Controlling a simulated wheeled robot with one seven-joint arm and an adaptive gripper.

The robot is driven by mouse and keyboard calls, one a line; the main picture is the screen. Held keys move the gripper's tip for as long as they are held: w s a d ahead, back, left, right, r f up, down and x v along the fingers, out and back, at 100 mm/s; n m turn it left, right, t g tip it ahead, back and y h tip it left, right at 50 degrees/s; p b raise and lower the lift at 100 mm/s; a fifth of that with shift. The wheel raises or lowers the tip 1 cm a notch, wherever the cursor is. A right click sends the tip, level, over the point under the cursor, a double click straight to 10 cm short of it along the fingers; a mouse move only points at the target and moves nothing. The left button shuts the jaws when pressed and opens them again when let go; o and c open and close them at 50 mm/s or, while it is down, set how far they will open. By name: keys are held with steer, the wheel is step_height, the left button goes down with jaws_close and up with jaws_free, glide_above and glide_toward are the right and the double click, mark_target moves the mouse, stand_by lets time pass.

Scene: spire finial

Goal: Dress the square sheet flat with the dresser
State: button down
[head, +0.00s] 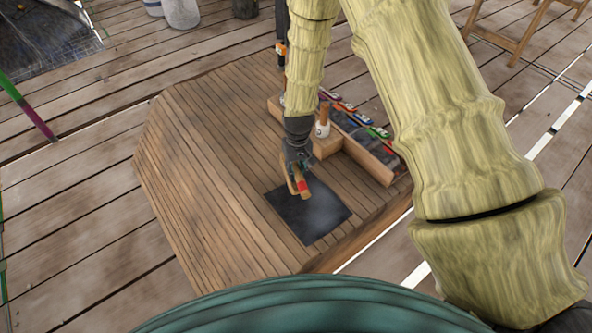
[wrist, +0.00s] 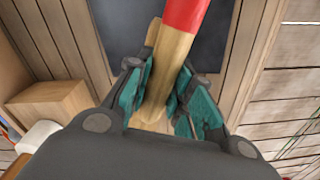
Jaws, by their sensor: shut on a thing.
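The square sheet (head: 315,218) is a dark grey square lying on the slatted wooden platform near its front right edge. It also shows in the wrist view (wrist: 208,50) beyond the fingers. My gripper (head: 298,176) is shut on the dresser (head: 304,190), a wooden tool with a red band. In the wrist view my gripper (wrist: 158,100) has its teal finger pads on either side of the dresser's pale wooden part (wrist: 167,65). The dresser is over the sheet's upper left part. I cannot tell whether it touches the sheet.
Behind the sheet, a wooden rack (head: 368,160) holds a dark tray and several small coloured items. A white pot (head: 322,130) with a wooden handle stands by a wooden block (head: 327,147). The platform's left side (head: 205,165) is clear. Buckets (head: 182,12) stand at the back.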

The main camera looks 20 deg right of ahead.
steer(key=shift+f, duration=0.2)
steer(key=shift+w+a+f+b, duration=0.15)
steer(key=shift+f+b, duration=0.5)
steer(key=shift+f, duration=1.45)
steer(key=shift+r, duration=0.1)
steer(key=shift+r+p, duration=1.85)
steer(key=shift+r, duration=0.25)
